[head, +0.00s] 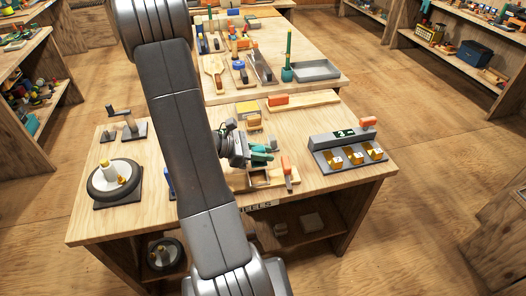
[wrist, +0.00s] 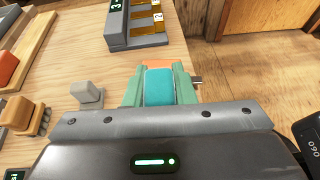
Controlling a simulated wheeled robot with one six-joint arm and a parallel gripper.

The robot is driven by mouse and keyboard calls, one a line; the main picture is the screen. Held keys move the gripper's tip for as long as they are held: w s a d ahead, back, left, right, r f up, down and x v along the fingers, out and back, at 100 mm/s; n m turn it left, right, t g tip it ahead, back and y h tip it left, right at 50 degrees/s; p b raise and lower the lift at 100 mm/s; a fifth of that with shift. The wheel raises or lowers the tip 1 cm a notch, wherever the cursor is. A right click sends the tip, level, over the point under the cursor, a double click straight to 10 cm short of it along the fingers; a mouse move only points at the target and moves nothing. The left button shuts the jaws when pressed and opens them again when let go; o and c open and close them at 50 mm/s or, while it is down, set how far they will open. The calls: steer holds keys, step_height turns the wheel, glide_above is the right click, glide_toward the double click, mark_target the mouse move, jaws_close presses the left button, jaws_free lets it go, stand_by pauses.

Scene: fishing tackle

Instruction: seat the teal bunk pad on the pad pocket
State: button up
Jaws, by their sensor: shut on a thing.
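The teal bunk pad (wrist: 158,87) sits between the two green fingers of my gripper (wrist: 158,90) in the wrist view, and the fingers are shut on it. In the head view my gripper (head: 264,153) is above the front middle of the wooden workbench, partly behind my arm. The pad is hard to tell from the green fingers there. A small open wooden frame (head: 261,179) lies just below and in front of the gripper. I cannot tell if this is the pad pocket. An orange part (wrist: 158,64) shows just beyond the pad's far end.
A grey rack with numbered yellow slots (head: 345,148) stands to the right. An orange-topped upright piece (head: 287,168) is close beside the gripper. A round black wheel on a base (head: 114,181) is at left. A board with an orange block (head: 300,102) lies behind.

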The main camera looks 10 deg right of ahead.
steer(key=shift+a, duration=0.1)
steer(key=b, duration=0.5)
glide_above(262, 178)
step_height(262, 178, down, 6)
steer(key=shift+r, duration=0.1)
steer(key=shift+f+b, duration=1.15)
steer(key=shift+b, duration=0.1)
stand_by(1.5)
steer(key=o, duration=1.1)
steer(key=shift+c, duration=0.2)
steer(key=shift+r, duration=0.1)
step_height(262, 178, up, 10)
steer(key=shift+f+p, duration=0.1)
steer(key=shift+p, duration=0.4)
steer(key=shift+f, duration=0.1)
